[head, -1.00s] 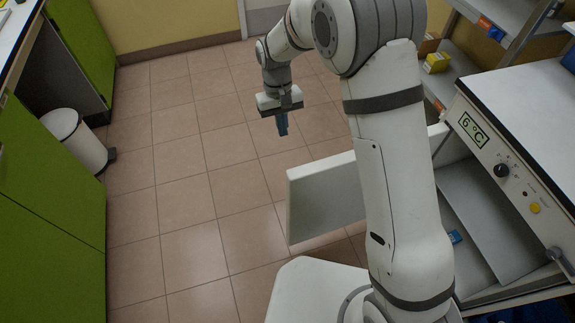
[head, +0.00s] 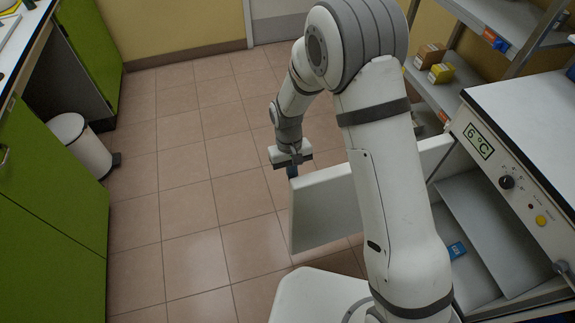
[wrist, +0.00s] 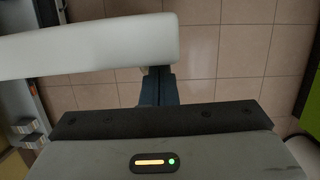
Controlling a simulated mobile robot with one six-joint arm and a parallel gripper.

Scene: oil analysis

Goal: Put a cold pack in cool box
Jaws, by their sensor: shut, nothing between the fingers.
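A white unit with a 6 °C display (head: 480,141) stands at the right, open at the front; it appears to be the cool box. Its thick white door (head: 322,212) is swung out to the left. A small blue item (head: 457,250), perhaps a cold pack, lies inside, partly hidden by my arm. My gripper (head: 292,172) is shut and empty, fingers down, at the door's free edge. In the wrist view my blue-grey fingertips (wrist: 160,75) are close to the end of the white door (wrist: 95,46); I cannot tell whether they touch.
Green cabinets (head: 50,190) and a white bin (head: 82,145) are at the left. The tiled floor (head: 190,190) between them and the door is clear.

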